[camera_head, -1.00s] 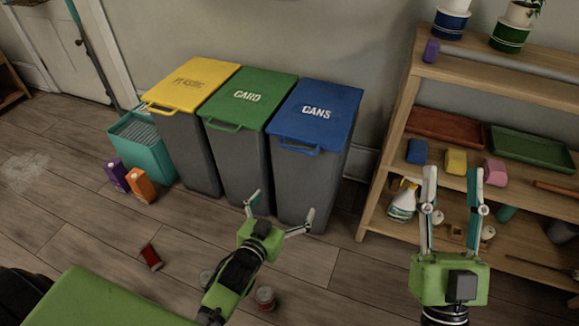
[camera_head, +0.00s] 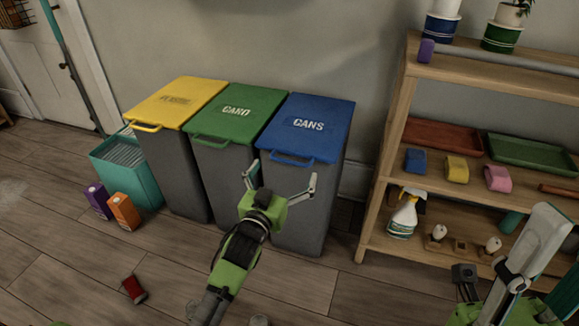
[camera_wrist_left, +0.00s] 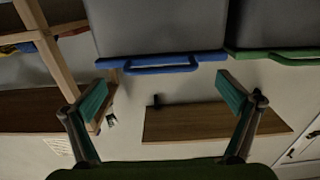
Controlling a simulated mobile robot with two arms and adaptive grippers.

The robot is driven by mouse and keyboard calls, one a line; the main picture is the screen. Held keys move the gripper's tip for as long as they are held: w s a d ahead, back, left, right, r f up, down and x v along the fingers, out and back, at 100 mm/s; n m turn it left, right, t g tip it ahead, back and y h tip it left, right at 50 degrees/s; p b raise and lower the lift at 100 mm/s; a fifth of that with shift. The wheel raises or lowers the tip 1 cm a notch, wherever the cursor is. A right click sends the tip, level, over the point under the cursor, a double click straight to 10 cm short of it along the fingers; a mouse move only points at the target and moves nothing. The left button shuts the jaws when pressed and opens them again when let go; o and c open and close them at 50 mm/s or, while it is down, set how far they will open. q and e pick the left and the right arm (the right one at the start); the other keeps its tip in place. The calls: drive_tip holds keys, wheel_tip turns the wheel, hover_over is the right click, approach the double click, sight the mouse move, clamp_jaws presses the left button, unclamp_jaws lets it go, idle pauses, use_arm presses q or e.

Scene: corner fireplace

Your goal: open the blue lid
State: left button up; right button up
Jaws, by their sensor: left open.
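The blue lid (camera_head: 312,122), marked CANS, lies closed on the right-hand grey bin (camera_head: 298,205). Its blue handle (camera_head: 288,158) juts from the front edge. My left gripper (camera_head: 284,175) is open and empty, just in front of and slightly below this handle. In the left wrist view, the blue handle (camera_wrist_left: 162,68) appears beyond and between the spread fingers of my left gripper (camera_wrist_left: 161,97), with a gap to them. My right gripper (camera_head: 535,255) is at the lower right before the shelf, its fingers overlapping from this angle.
Bins with a green lid (camera_head: 236,112) and a yellow lid (camera_head: 176,100) stand close on the left. A wooden shelf (camera_head: 395,125) with a spray bottle (camera_head: 403,215) stands to the right. A red can (camera_head: 133,289) lies on the floor.

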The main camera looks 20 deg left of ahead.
sight(289, 162)
use_arm(q)
drive_tip(key=shift+w+d+b, duration=0.1)
drive_tip(key=shift+w+b, duration=0.45)
drive_tip(key=shift+w, duration=1.55)
drive_tip(key=c, duration=1.6)
drive_tip(key=shift+r, duration=0.15)
